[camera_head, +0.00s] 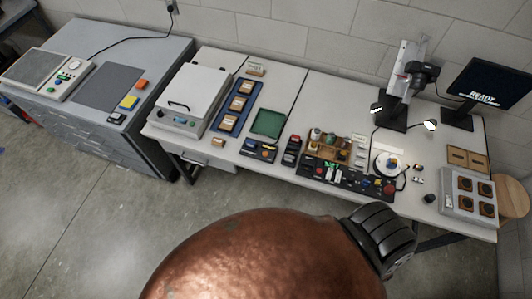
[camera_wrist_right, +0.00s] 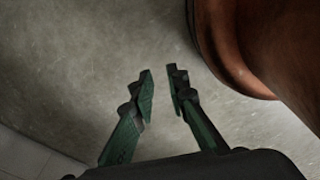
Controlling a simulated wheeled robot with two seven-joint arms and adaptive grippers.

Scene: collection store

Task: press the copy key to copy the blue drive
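A small dark device with blue parts and a light patch (camera_head: 258,152) stands at the front of the workbench, below a green mat. A second dark device with a red top (camera_head: 291,150) stands to its right. I cannot tell at this size which part is the blue drive or the copy key. My right gripper (camera_wrist_right: 161,84) shows in the right wrist view with its two green fingers apart and nothing between them, over bare grey floor. My left gripper is not in view.
A green mat (camera_head: 268,123) and a blue tray with several tan-labelled items (camera_head: 235,106) lie behind the devices. A control panel with a red button (camera_head: 389,188) is to the right, beside a lit round stage (camera_head: 389,163). A monitor (camera_head: 487,84) stands at the back right.

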